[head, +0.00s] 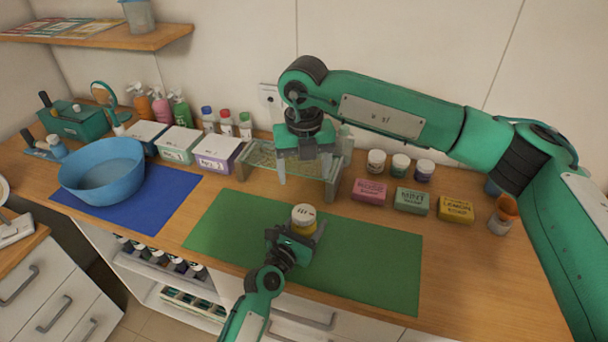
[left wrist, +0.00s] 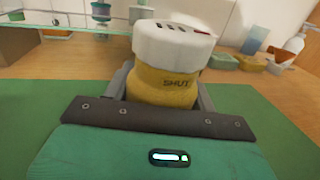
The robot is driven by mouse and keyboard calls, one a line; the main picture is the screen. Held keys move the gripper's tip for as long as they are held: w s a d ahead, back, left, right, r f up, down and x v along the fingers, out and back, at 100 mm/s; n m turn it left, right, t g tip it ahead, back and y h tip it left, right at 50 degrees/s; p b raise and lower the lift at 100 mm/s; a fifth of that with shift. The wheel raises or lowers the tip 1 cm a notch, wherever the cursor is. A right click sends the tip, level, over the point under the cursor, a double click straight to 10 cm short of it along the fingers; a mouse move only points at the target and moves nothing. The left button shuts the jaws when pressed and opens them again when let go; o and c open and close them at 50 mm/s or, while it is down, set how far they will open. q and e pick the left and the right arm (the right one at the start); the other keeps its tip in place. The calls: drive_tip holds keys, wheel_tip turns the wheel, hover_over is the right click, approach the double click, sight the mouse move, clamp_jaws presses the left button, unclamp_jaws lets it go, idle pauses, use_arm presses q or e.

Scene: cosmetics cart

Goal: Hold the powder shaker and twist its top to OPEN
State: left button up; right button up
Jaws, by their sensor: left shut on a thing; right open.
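The powder shaker (head: 303,219) has a yellow body and a white top with dark holes. It stands about upright over the green mat (head: 375,270). My left gripper (head: 298,238) is shut on its yellow body from the near side. In the left wrist view the shaker (left wrist: 165,85) shows the word SHUT on the body just below the top, with a small red mark on the top's rim. My right gripper (head: 306,172) is open and empty, pointing down behind and above the shaker, in front of the glass rack. It does not touch the shaker.
A raised glass rack (head: 262,160) stands behind the mat. Small jars (head: 376,161) and pink, green and yellow boxes (head: 455,209) stand to the right. A blue bowl (head: 103,170) sits on a blue mat (head: 150,205) at left. The right part of the green mat is clear.

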use_arm(q)
drive_tip(key=o, duration=1.1)
